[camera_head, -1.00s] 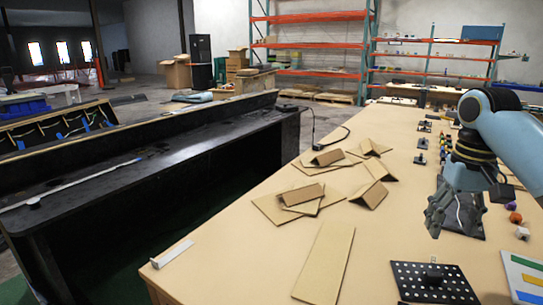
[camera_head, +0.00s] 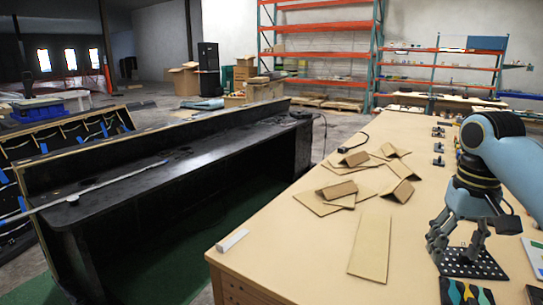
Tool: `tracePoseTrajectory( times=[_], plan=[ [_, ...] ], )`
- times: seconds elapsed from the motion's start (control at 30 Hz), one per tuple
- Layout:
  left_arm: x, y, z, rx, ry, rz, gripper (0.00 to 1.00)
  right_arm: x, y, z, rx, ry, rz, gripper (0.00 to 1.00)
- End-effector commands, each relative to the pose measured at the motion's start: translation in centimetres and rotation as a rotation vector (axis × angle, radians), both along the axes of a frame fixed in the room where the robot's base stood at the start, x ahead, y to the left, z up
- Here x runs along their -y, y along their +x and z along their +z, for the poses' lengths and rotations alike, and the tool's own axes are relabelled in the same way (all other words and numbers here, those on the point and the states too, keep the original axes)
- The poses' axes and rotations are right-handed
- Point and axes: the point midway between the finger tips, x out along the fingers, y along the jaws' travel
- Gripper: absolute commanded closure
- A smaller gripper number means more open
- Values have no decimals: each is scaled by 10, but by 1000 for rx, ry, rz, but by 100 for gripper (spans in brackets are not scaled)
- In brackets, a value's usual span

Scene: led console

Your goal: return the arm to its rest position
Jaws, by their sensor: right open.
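My right gripper (camera_head: 455,247) hangs from the blue right arm (camera_head: 500,155) at the right of the head view. It points down, open, with nothing seen between its fingers. It is in front of or over a black perforated plate (camera_head: 478,266) on the wooden table; I cannot tell how far above it. My left gripper is not in view.
The wooden table (camera_head: 310,240) carries folded cardboard pieces (camera_head: 350,185), a flat cardboard strip (camera_head: 371,247) and small dark parts (camera_head: 438,147). A tray with coloured tools (camera_head: 468,293) lies at the front right. A long black console (camera_head: 190,165) stands left; the table's front left is mostly clear.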

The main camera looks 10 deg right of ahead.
Motion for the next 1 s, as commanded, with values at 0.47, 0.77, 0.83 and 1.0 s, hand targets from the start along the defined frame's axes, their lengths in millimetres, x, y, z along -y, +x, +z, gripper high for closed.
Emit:
tracePoseTrajectory(
  times=[0.47, 0.77, 0.83, 1.0],
  plan=[
    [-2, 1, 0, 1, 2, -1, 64, -55, -79, -59, 86, -47, 172, 44],
    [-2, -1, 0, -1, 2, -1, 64, -93, -158, -69, 183, -72, 282, 44],
    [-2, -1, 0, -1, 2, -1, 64, -99, -173, -66, 202, -77, 298, 44],
    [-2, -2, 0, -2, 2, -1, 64, -108, -205, -56, 243, -94, 324, 44]
  ],
)
